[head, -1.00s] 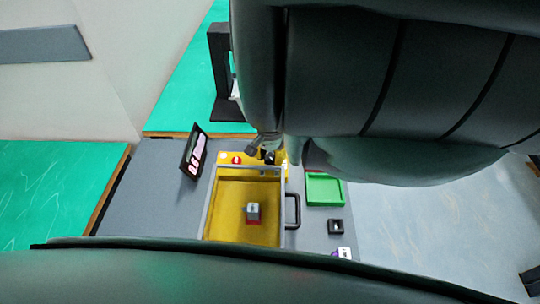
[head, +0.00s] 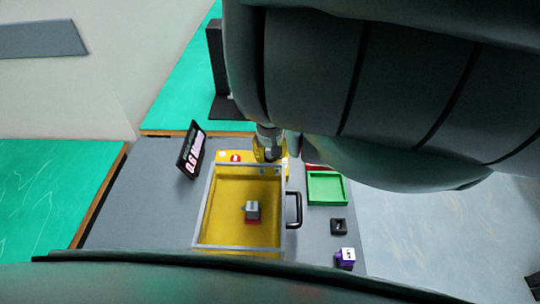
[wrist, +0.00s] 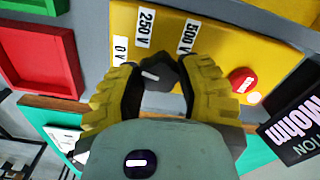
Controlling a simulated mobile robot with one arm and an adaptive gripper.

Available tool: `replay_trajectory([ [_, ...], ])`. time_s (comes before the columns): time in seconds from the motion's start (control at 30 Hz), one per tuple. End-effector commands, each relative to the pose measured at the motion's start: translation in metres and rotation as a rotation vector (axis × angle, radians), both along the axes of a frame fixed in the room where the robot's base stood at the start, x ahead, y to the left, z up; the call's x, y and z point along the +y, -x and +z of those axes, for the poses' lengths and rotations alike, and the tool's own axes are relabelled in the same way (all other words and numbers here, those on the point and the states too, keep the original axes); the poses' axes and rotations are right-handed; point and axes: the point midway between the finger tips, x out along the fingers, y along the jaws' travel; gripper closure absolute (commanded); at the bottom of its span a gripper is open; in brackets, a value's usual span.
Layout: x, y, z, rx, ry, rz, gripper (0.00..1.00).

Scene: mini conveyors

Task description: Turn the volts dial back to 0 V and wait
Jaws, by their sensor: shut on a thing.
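The volts dial (wrist: 152,74) is a black knob with a white pointer line on a yellow panel (wrist: 225,40) in the wrist view. Labels 0 V (wrist: 120,50), 250 V (wrist: 145,28) and 500 V (wrist: 188,37) stand around it. The pointer lies toward the 0 V side; its exact setting is hard to tell. My gripper (wrist: 160,79) has its two yellow fingers on either side of the dial and is shut on it. In the head view my gripper (head: 270,152) is over the panel's back edge and hides the dial.
A red button (wrist: 243,80) sits beside the dial. The display (head: 191,152) reads 0.6 Mohm. A yellow-floored box with a grey frame (head: 200,212) holds a grey-and-red block (head: 251,211); its black handle (head: 295,210) sticks out right. A green tray (head: 326,188) and purple-white cube (head: 345,258) are right.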

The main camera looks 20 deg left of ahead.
Motion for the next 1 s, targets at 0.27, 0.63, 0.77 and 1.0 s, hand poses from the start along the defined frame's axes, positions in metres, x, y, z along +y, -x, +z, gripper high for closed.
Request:
replay_trajectory([
  [0.27, -0.0002, -0.0012, -0.0011, -0.004, -0.002, 0.172, 0.97],
  [0.63, 0.0000, -0.0009, -0.0005, -0.003, -0.001, 0.263, 0.97],
  [0.77, 0.0000, -0.0009, -0.0005, -0.003, -0.001, 0.269, 0.97],
  [1.0, 0.0000, -0.0009, -0.0004, -0.004, 0.000, 0.269, 0.97],
])
